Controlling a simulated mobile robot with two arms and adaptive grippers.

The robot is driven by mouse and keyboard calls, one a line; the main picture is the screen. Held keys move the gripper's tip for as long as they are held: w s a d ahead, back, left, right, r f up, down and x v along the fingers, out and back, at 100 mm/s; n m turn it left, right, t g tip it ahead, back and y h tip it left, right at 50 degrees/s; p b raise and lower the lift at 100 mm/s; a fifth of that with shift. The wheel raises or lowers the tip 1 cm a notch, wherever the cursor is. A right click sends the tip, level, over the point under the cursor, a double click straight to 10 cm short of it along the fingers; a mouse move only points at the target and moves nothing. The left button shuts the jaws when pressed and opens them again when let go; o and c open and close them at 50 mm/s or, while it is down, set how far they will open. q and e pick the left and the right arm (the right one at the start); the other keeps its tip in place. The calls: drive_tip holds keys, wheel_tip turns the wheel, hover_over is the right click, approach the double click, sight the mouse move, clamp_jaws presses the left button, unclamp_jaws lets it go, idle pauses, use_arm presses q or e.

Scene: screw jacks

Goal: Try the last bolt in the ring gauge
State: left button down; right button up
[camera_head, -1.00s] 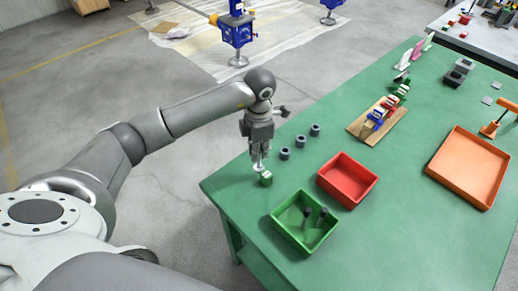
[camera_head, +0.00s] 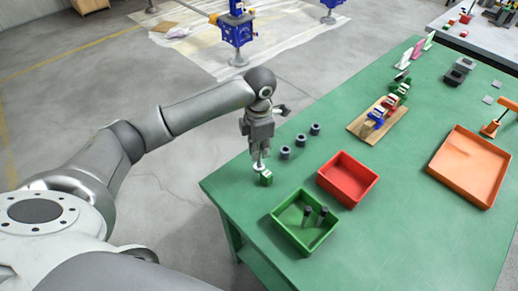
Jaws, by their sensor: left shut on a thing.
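My left gripper (camera_head: 260,161) points down over the near left corner of the green table. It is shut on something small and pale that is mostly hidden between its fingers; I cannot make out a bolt. A small green block with a pale top (camera_head: 266,179) stands right below the fingertips. It may be the ring gauge; whether the held thing is inside it or only above it, I cannot tell. Two dark bolts (camera_head: 306,213) (camera_head: 322,213) stand in the green bin (camera_head: 281,226). My right gripper is not in view.
An empty red bin (camera_head: 347,180), a wooden board with coloured parts (camera_head: 362,128) and an orange tray (camera_head: 468,168) lie to the right. The table's left edge is close to the gripper.

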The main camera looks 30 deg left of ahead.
use_arm(q)
drive_tip(key=shift+r+p, duration=0.75)
drive_tip(key=shift+r, duration=0.8)
